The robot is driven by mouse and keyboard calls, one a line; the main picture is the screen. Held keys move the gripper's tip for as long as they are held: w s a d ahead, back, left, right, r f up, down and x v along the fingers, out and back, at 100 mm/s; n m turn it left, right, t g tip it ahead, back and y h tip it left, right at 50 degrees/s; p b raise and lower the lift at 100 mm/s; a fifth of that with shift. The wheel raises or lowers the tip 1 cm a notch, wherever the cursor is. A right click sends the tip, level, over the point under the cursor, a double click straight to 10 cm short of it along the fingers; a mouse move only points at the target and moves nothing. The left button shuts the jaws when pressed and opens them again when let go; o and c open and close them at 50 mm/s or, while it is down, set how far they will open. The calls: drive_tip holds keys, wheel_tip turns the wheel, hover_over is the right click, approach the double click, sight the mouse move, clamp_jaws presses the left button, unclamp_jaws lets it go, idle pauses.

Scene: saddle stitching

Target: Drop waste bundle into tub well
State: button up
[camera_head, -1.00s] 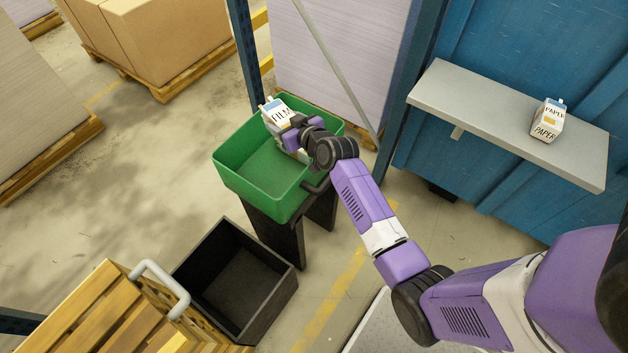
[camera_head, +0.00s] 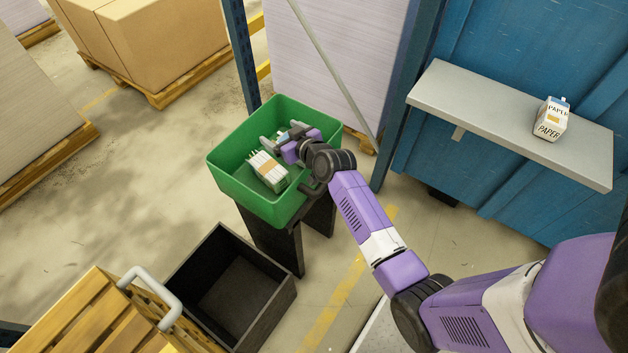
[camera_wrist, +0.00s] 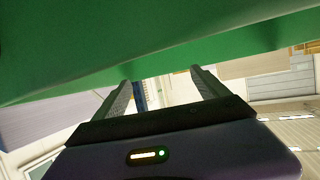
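The waste bundle (camera_head: 268,171), a white block with a tan band, is inside the green tub (camera_head: 235,190), tilted, low in the well near its front. My gripper (camera_head: 274,140) is over the tub, above and behind the bundle and apart from it. Its fingers are spread with nothing between them. In the wrist view my gripper (camera_wrist: 160,82) shows two dark fingers apart and empty, with the green tub wall (camera_wrist: 100,45) close across the top. The bundle does not show in the wrist view.
The tub sits on a dark stand (camera_head: 275,240). A black open bin (camera_head: 225,285) and a wooden crate (camera_head: 120,315) stand in front. A grey shelf (camera_head: 490,115) on the right holds a paper carton (camera_head: 550,122). A blue post (camera_head: 240,55) rises behind the tub.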

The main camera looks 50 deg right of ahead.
drive_tip(key=v, duration=0.7)
drive_tip(key=shift+s+r, duration=0.2)
drive_tip(key=shift+s, duration=0.15)
drive_tip(key=shift+a, duration=0.1)
drive_tip(key=s+a+r+t+h, duration=0.1)
drive_tip(key=s+a+r+t, duration=0.15)
drive_tip(key=r, duration=0.45)
drive_tip(key=s+a+r+n+y, duration=0.1)
drive_tip(key=s+a, duration=0.5)
drive_tip(key=s, duration=0.4)
drive_tip(key=s+a+r+n+y, duration=0.1)
drive_tip(key=s+a+r+y, duration=0.1)
drive_tip(key=s+a, duration=0.5)
drive_tip(key=s+a+r+n+y, duration=0.1)
drive_tip(key=s+a+r+y, duration=0.1)
drive_tip(key=s+a, duration=0.5)
drive_tip(key=s, duration=0.6)
drive_tip(key=shift+s+a+g, duration=0.2)
drive_tip(key=shift+s+g, duration=0.1)
drive_tip(key=shift+g, duration=0.05)
